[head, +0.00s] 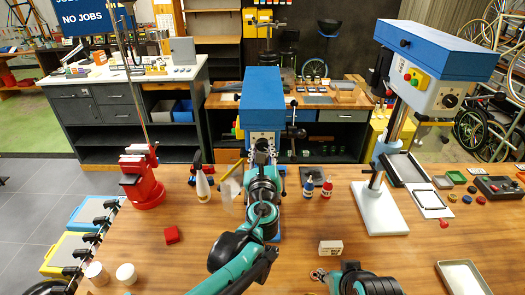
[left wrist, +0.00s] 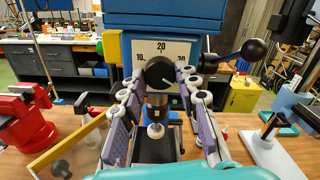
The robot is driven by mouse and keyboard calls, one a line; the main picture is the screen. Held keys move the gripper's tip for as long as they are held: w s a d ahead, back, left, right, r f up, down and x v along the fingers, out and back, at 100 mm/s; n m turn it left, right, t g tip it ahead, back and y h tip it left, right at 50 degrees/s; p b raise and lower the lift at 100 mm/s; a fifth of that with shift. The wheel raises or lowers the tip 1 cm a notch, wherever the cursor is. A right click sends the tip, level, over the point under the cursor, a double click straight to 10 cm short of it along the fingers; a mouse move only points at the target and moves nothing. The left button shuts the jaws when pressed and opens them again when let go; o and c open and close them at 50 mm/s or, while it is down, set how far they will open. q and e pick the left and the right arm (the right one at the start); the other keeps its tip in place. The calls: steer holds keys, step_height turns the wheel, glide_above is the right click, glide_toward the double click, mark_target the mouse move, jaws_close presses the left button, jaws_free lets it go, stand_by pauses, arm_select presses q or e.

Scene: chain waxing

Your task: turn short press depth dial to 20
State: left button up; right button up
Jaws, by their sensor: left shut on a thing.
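The short press (head: 262,95) is the blue machine at the middle of the bench, and its blue housing (left wrist: 150,20) fills the top of the left wrist view. Its white scale plate (left wrist: 163,48) reads 10, 20 and 30, with 20 at the top. The round black depth dial (left wrist: 159,71) sits below the 20. A short pale mark shows on the dial's lower right, but I cannot read its setting surely. My left gripper (head: 263,157) is shut on the dial, with one finger on each side.
A black-knobbed lever (left wrist: 252,50) sticks out right of the dial. A yellow bar (left wrist: 68,141) crosses at left. A red stand (head: 146,185) is left, a taller blue press (head: 437,52) right.

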arm_select(q)
steer(key=shift+n, duration=0.3)
steer(key=n, duration=0.5)
steer(key=shift+n+b, duration=0.3)
steer(key=shift+b, duration=0.05)
steer(key=n, duration=1.1)
steer(key=shift+f+n+b, duration=0.1)
steer(key=shift+n+b, duration=0.3)
steer(key=n, duration=0.5)
steer(key=shift+n, duration=0.4)
steer(key=o, duration=1.2)
steer(key=shift+c, duration=0.2)
